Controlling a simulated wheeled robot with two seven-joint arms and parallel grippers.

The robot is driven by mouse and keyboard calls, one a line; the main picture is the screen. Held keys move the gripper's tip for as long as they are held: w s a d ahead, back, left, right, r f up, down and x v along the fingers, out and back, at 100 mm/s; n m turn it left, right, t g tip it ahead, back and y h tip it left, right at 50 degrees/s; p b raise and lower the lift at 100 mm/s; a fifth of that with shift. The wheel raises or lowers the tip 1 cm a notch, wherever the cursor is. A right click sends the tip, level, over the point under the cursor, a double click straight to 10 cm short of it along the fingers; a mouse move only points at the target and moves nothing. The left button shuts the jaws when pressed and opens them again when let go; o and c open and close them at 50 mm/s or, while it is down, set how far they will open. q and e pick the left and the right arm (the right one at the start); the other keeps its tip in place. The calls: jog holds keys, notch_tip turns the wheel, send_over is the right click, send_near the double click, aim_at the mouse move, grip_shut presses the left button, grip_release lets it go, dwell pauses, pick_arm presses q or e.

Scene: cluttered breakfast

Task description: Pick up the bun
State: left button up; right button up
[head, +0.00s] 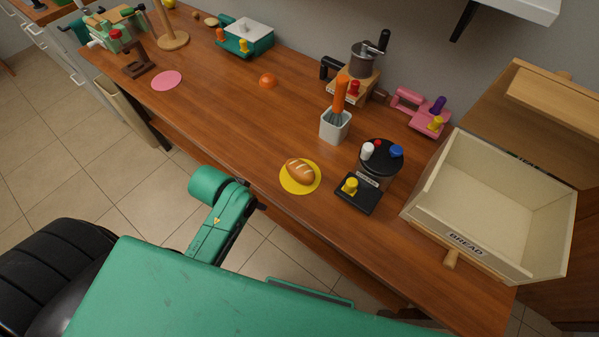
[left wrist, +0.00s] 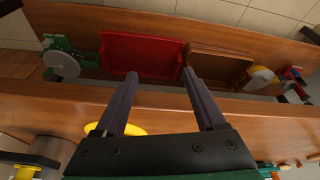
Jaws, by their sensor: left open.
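The bun (head: 300,171) is a brown scored loaf lying on a round yellow mat (head: 287,183) near the front edge of the counter in the head view. My left gripper (left wrist: 160,88) shows in the left wrist view with its two dark fingers spread apart and nothing between them. The yellow mat (left wrist: 128,127) also shows there, partly hidden behind the gripper; I cannot make out the bun in that view. In the head view my left arm is in front of the counter edge, left of the bun, and its fingers cannot be made out. My right gripper is not in view.
The open bread box (head: 447,236) is at the right. A red tray (left wrist: 142,57) sits lower down, beyond the counter edge.

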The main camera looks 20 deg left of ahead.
aim_at(295, 166)
pick_arm(q)
jog(key=w+d+r+h, duration=0.1)
jog(key=r, duration=0.1)
jog(key=w+d+r, duration=0.2)
jog(key=w+d+r+h, duration=0.1)
jog(key=d+r, duration=0.1)
jog(key=shift+w+r+n+h, duration=0.3)
jog(key=shift+w+r+n, duration=0.05)
jog(key=shift+w+n, duration=0.05)
jog(key=w+r, duration=0.1)
jog(key=w+d+r+n+h, duration=0.1)
jog(key=shift+w+d+n+g, duration=0.3)
jog(key=shift+w, duration=0.05)
jog(key=w+a+r+n+g+h, duration=0.2)
jog(key=w+a+r+n+g, duration=0.15)
jog(key=r+n, duration=0.5)
jog(key=shift+t, duration=0.45)
jog(key=x, duration=0.4)
jog(key=p+x, duration=0.1)
jog(key=x, duration=0.4)
jog(key=s+x, duration=0.1)
jog(key=x, duration=0.3)
jog(key=shift+f, duration=0.3)
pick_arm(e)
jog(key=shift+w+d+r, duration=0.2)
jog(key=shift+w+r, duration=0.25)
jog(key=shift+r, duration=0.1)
